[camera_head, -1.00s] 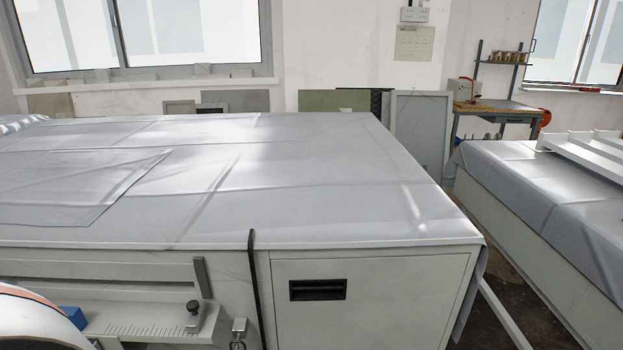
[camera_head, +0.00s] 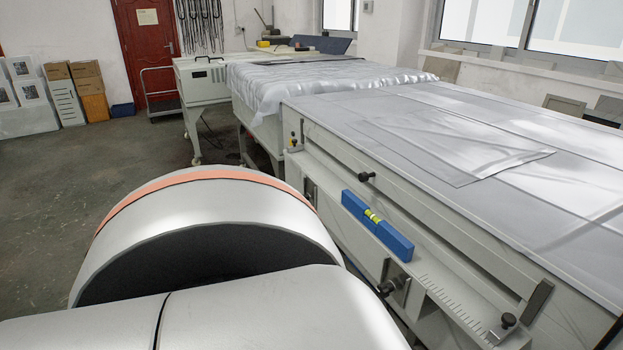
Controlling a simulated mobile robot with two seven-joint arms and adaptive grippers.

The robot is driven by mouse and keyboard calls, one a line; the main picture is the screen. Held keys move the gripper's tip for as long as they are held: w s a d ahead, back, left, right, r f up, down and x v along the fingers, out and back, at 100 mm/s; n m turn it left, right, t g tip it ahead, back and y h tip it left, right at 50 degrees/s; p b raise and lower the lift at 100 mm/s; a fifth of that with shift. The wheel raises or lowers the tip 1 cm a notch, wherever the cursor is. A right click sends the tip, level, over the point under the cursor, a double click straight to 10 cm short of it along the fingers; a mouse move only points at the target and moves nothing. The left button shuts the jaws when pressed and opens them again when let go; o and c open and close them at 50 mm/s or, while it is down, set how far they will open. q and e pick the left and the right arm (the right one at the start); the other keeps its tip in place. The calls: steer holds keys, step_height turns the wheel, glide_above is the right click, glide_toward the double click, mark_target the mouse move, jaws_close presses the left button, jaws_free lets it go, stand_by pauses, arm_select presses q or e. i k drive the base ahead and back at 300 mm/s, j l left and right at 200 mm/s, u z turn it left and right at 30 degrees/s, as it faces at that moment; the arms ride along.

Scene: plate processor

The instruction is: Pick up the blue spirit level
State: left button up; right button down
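The blue spirit level (camera_head: 385,232) lies on the narrow side ledge of the large plate processor (camera_head: 455,205). It is a long blue bar with a yellow-green vial near its middle. Its near end points toward the lower right of the view. It looks fully in sight, to the right of a large white rounded part of my own body. Neither of my grippers shows in this view, so nothing is seen touching the level.
The ledge (camera_head: 450,299) carries a ruler scale and black knobs (camera_head: 508,320). A silver cover (camera_head: 290,85) drapes the machine behind. Open grey floor (camera_head: 60,185) lies at left, with a trolley (camera_head: 165,92), cardboard boxes (camera_head: 88,75) and a red door (camera_head: 143,35) beyond.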

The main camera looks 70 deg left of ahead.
mark_target(402, 247)
steer(key=j+u, duration=0.1)
steer(key=u, duration=1.5)
steer(key=k+j, duration=0.05)
steer(key=j, duration=0.05)
